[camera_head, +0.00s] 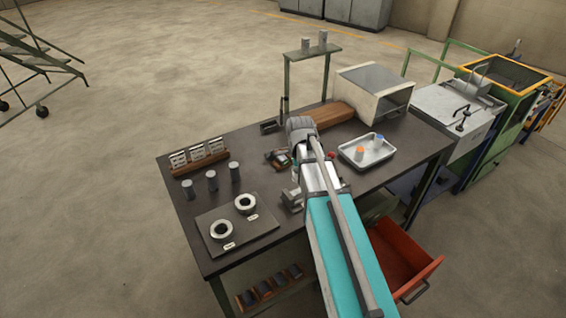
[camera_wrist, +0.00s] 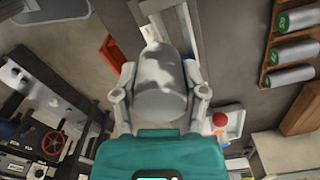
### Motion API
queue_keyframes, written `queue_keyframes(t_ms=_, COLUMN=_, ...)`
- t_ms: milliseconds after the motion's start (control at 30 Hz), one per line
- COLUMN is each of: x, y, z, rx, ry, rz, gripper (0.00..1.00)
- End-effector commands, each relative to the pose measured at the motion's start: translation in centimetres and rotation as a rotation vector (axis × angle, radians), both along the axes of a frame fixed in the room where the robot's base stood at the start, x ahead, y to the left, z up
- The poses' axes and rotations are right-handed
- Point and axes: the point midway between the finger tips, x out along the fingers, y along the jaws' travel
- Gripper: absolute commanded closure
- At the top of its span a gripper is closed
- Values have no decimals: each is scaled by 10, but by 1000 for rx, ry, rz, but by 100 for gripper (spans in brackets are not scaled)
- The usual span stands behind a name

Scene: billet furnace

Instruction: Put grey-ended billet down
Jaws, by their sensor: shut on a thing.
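In the wrist view my gripper (camera_wrist: 160,72) is shut on a grey cylinder, the billet (camera_wrist: 160,98), with a finger against each side. A pale, patchy end or surface of it faces the camera. In the head view my arm reaches over the dark workbench (camera_head: 270,190) from the lower right. The fingers and billet cannot be made out clearly there. What lies directly under the billet is hidden.
A white tray (camera_head: 378,163) holds an orange and a blue piece. A wooden block (camera_head: 330,115), open box (camera_head: 372,92) and red drawer (camera_head: 405,262) are near.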

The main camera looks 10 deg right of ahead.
Motion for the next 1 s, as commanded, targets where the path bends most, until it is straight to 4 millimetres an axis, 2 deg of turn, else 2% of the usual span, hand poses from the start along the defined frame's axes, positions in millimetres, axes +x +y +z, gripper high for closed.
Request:
queue_keyframes(t_ms=367, x=-2, y=-2, z=0, rx=0, ry=0, rz=-4, gripper=100)
queue_keyframes(t_ms=567, x=6, y=2, z=-4, rx=0, ry=0, rz=-3, gripper=100)
queue_keyframes(t_ms=767, x=28, y=12, z=-17, rx=0, ry=0, rz=-2, gripper=100)
queue_keyframes(t_ms=1000, x=64, y=29, z=-35, rx=0, ry=0, rz=-2, gripper=100)
